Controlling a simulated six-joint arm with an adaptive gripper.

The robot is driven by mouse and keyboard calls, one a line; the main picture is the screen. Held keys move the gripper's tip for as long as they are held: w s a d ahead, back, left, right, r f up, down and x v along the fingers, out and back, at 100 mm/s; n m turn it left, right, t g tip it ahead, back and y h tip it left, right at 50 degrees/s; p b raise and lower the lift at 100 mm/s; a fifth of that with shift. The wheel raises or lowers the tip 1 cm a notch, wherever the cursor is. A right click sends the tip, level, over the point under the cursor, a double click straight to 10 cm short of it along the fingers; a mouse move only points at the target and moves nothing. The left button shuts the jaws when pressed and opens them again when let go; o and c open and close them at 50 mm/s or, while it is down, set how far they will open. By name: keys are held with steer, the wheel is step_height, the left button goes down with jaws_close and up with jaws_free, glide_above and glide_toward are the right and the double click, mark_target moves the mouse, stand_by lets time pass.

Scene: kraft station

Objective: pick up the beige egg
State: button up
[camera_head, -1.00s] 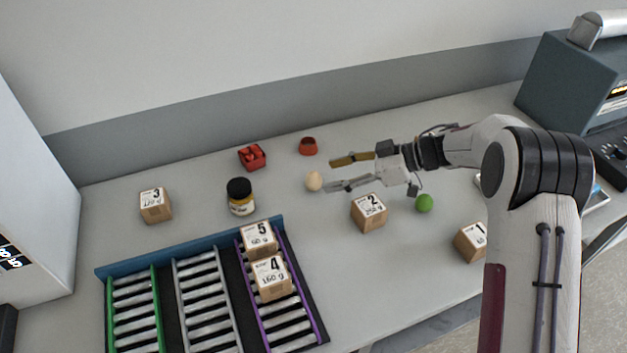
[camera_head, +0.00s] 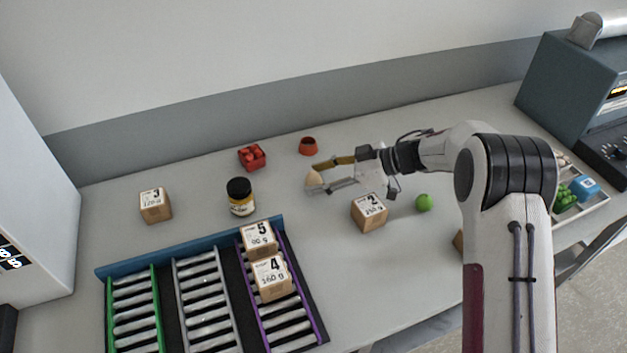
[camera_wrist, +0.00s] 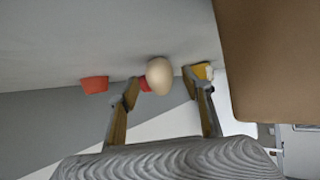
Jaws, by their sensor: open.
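The beige egg (camera_head: 314,179) stands on the table at the tips of my gripper (camera_head: 331,174) in the head view. In the wrist view the egg (camera_wrist: 159,76) shows between my two fingers (camera_wrist: 166,84), with a gap to the finger on the right. The fingers are spread apart and not closed on it. In the head view the near finger passes just below the egg and the far finger just above it. I cannot tell whether either finger touches the egg.
A small red cup (camera_head: 308,146) stands behind the egg, and a red basket (camera_head: 252,157) is to its left. A dark-lidded jar (camera_head: 240,197) is also to the left. Box 2 (camera_head: 369,213) sits in front of my gripper, with a green ball (camera_head: 424,203) to its right.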

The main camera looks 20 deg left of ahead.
steer(key=shift+x, duration=0.85)
steer(key=shift+c, duration=0.5)
steer(key=c, duration=0.9)
